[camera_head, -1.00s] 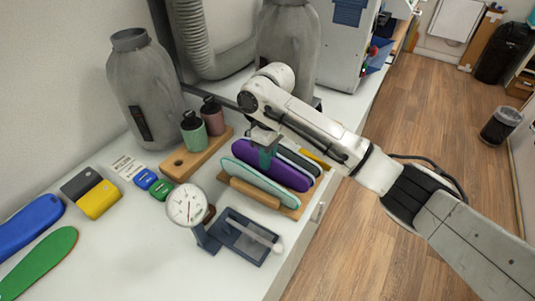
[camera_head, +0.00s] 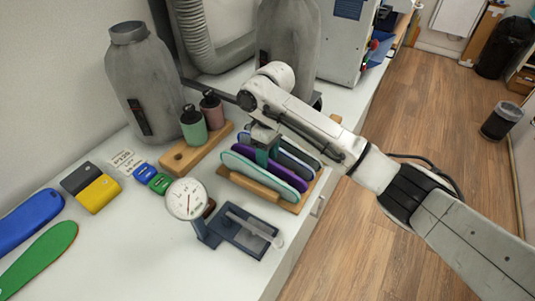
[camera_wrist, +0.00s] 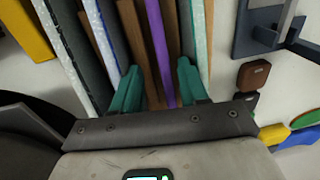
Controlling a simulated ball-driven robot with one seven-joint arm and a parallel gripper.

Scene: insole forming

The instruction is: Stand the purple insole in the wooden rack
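The purple insole (camera_head: 288,174) stands on edge in a slot of the wooden rack (camera_head: 254,183), behind a pale teal-edged insole (camera_head: 258,172). In the wrist view the purple insole (camera_wrist: 160,50) is a thin strip between the teal fingers of my gripper (camera_wrist: 160,88). The fingers are spread, with gaps showing beside the strip. In the head view my gripper (camera_head: 265,157) is over the rack, and its fingers partly hide the insoles. The foot of the purple insole is hidden.
Several other insoles stand in the rack on both sides. A dial gauge (camera_head: 187,199) and a dark blue fixture (camera_head: 243,233) are close in front. Two bottles (camera_head: 193,126) stand in a wooden holder behind left. Blue and green insoles (camera_head: 40,255) lie at far left.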

